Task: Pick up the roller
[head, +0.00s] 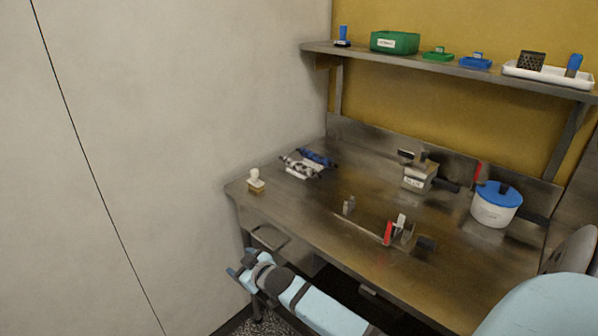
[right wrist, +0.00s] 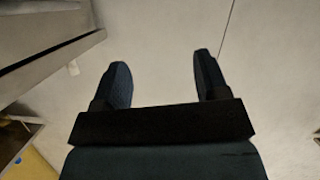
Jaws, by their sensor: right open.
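Two roller-like things lie side by side at the back left of the steel table: a blue roller with dark ends (head: 318,157) and a white-and-dark patterned one (head: 300,168). I cannot tell which is the task's roller. My right gripper (head: 236,265) is in front of the table's left front corner, low and apart from both rollers. In the right wrist view its fingers (right wrist: 161,75) are spread with nothing between them. Neither roller shows in that view. My left gripper is not in view.
A white-handled brush or stamp (head: 256,181) stands near the table's left corner. Small tools with a red piece (head: 388,233) stand near the front edge. A metal box (head: 419,178) and a blue-lidded pot (head: 495,207) stand farther right. A shelf (head: 462,72) overhangs the back.

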